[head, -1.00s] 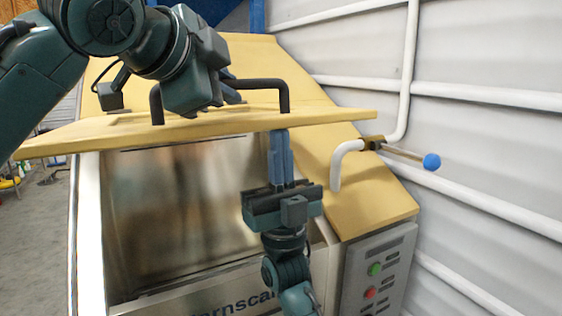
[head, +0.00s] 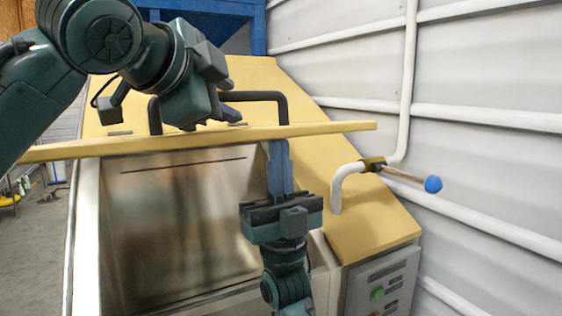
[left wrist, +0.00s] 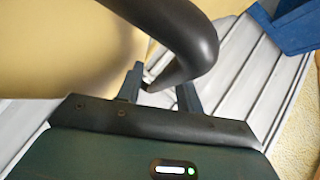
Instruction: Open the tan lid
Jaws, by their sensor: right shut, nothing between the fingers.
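The tan lid (head: 330,129) is raised off the hopper's opening and seen nearly edge-on in the head view. Its black handle (head: 262,96) stands on the upper side. My left gripper (head: 205,118) is at the middle of this handle, partly hidden by its own wrist. In the left wrist view, the fingers of my left gripper (left wrist: 163,88) are apart, with the handle (left wrist: 185,45) at their tips; a firm grip cannot be made out. My right gripper (head: 279,150) is shut and empty, pointing up, with its fingertips at the lid's underside.
The steel hopper opening (head: 180,220) is exposed below the lid. A white pipe (head: 337,190) and a lever with a blue knob (head: 433,184) stand at the right. A button panel (head: 380,285) is at lower right, beside a ribbed white wall (head: 480,70).

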